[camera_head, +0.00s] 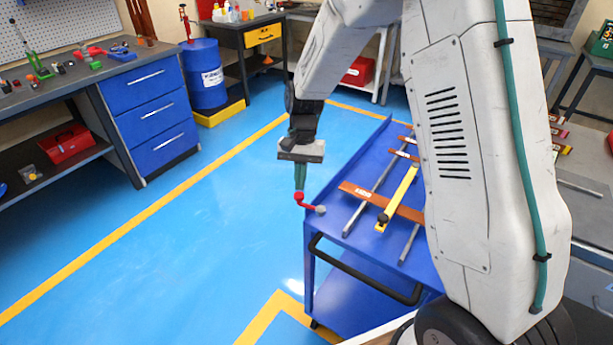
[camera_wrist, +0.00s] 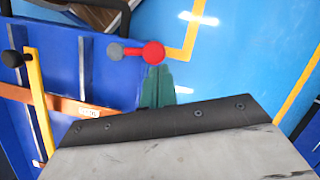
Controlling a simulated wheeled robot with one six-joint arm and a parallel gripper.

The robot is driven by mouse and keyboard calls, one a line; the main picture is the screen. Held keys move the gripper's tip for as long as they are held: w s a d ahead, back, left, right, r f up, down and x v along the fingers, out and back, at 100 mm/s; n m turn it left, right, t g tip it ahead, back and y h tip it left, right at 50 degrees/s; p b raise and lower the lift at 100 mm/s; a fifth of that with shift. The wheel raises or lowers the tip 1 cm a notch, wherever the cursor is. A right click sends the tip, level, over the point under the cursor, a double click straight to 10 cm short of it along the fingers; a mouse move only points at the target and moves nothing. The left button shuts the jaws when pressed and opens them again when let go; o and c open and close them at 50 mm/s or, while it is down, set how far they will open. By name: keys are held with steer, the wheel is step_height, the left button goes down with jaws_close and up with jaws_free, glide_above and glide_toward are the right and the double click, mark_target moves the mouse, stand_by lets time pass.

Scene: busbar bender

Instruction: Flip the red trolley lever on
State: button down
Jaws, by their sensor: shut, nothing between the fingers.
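The red lever (camera_head: 307,204) sits at the left edge of the blue trolley (camera_head: 330,205), with a round red knob at one end and a grey pivot at the other. In the wrist view the red knob (camera_wrist: 153,53) lies right at the tips of my gripper, with the grey pivot to its left. My gripper (camera_head: 299,187) points down with its green fingers closed together and empty. The fingertips are right above or touching the knob; I cannot tell which. The trolley also shows in the wrist view (camera_wrist: 110,75).
On the trolley lie copper-coloured bars (camera_head: 375,198), grey rods and a yellow-handled tool (camera_head: 398,197). A black handle (camera_head: 360,268) runs along the trolley's near side. Blue floor left of the trolley is clear. A workbench with blue drawers (camera_head: 155,110) and a blue barrel (camera_head: 205,75) stand farther off.

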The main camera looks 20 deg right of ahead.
steer(key=s+a+n+h, duration=0.4)
steer(key=s+n, duration=0.4)
steer(key=n, duration=0.7)
steer(key=shift+s+a+n+t, duration=0.15)
steer(key=shift+n+t, duration=0.15)
steer(key=shift+t, duration=0.1)
stand_by(0.4)
steer(key=w+a+r, duration=0.2)
steer(key=r, duration=0.3)
steer(key=w+a+r, duration=0.3)
steer(key=r, duration=0.2)
